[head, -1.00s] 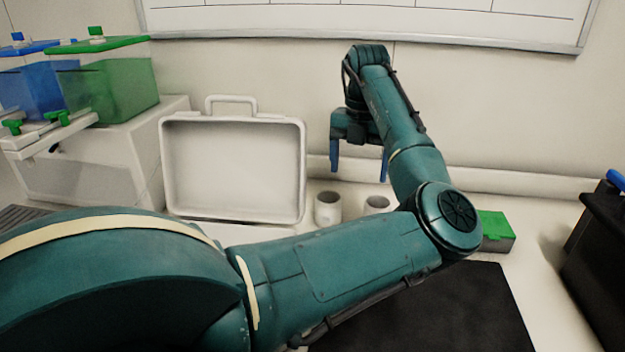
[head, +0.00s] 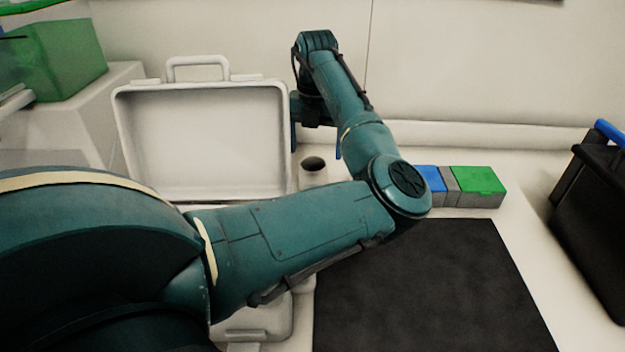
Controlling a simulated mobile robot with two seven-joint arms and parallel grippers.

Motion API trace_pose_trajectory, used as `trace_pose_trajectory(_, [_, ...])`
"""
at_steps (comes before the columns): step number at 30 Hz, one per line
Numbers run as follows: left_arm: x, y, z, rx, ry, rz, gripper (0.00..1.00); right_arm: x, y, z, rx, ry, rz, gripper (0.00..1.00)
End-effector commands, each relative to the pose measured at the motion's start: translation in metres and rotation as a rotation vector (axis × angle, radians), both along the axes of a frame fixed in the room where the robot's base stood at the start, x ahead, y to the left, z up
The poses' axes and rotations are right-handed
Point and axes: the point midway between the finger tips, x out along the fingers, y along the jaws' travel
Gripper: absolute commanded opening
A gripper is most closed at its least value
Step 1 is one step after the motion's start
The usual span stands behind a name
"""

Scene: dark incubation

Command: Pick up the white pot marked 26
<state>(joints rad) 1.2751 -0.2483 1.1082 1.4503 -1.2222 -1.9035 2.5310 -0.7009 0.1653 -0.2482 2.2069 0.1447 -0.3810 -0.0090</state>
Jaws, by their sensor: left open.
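The fingertips look close to the height of the rim; I cannot tell the exact gap. My left forearm hides the worktop to the right of the pot, and a second pot is not visible now. My right gripper is not in view.
The open white case (head: 205,190) stands close to the left. Small boxes with blue (head: 432,180) and green (head: 478,181) lids lie right of my elbow. A black mat (head: 430,290) covers the front. A black bin (head: 597,220) stands at the right edge.

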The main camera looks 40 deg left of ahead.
Motion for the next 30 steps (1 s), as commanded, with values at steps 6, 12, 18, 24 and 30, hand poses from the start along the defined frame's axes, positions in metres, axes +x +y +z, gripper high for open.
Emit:
trace_pose_trajectory(6, [-0.001,-0.001,-0.012,-0.001,0.0,0.0,0.81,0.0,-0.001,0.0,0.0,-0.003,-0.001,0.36])
trace_pose_trajectory(12, [-0.007,-0.001,-0.038,-0.001,0.002,0.001,0.81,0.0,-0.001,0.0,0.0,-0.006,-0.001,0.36])
trace_pose_trajectory(18, [-0.007,-0.001,-0.06,0.0,-0.001,0.001,0.81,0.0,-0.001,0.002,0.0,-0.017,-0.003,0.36])
trace_pose_trajectory(24, [-0.007,-0.001,-0.06,0.0,-0.001,0.001,0.8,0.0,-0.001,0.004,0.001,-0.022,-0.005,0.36])
trace_pose_trajectory(30, [-0.007,-0.001,-0.06,0.0,-0.001,0.001,0.64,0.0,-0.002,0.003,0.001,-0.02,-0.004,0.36])
